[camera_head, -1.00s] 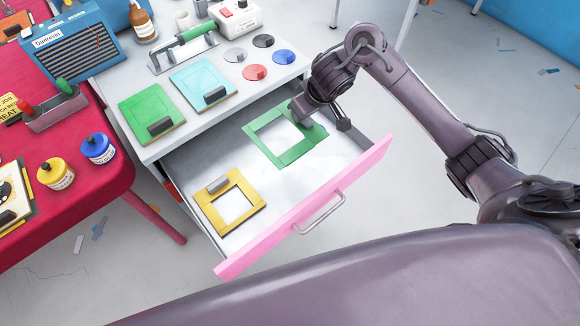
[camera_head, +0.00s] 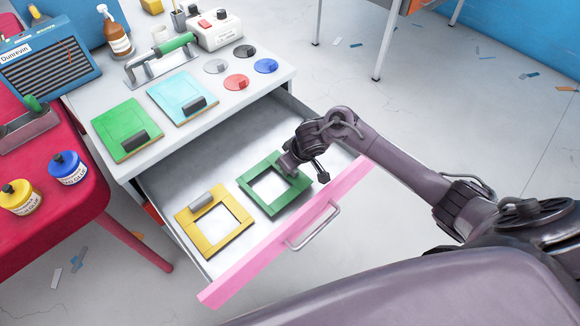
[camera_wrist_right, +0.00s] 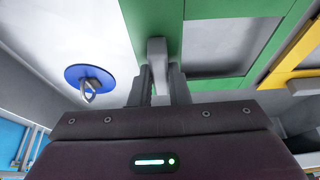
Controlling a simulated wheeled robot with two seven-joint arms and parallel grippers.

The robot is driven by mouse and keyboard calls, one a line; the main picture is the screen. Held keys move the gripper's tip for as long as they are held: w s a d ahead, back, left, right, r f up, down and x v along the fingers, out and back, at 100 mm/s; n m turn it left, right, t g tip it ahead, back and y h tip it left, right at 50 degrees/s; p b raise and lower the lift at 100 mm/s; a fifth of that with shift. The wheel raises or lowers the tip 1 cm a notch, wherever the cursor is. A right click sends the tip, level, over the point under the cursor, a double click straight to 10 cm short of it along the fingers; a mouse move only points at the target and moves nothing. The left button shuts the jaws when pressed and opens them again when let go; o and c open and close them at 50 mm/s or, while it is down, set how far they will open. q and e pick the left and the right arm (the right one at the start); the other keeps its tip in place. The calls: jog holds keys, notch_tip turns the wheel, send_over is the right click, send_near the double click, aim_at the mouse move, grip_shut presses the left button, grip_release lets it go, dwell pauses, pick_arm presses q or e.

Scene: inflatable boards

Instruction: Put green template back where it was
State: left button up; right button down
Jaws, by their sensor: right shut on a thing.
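The green template (camera_head: 259,203), a flat square frame with an open middle, is inside the pulled-out drawer (camera_head: 217,168), to the right of the yellow template (camera_head: 193,235). My right gripper (camera_head: 304,172) is at its right side. In the right wrist view, my right gripper (camera_wrist_right: 158,80) is shut on a grey handle of the green template (camera_wrist_right: 230,30). The template looks low over the drawer floor or on it; I cannot tell which. Its handle is hidden by the gripper in the head view. My left gripper is out of view.
The pink drawer front (camera_head: 240,271) stands nearest. The tabletop holds a green board (camera_head: 119,124), a light blue board (camera_head: 175,92), coloured discs and a trowel. A blue disc (camera_wrist_right: 90,77) shows beside the template in the right wrist view. The drawer's back left is clear.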

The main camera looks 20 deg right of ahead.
jog(key=shift+f, duration=0.4)
jog(key=shift+f, duration=0.1)
jog(key=c, duration=1.4)
grip_release()
jog(key=shift+f, duration=0.1)
jog(key=shift+r, duration=0.3)
jog(key=p+v, duration=0.3)
jog(key=v, duration=0.8)
jog(key=shift+s+r+p, duration=0.2)
jog(key=shift+r+p, duration=0.15)
jog(key=shift+p, duration=0.05)
jog(key=shift+s, duration=0.1)
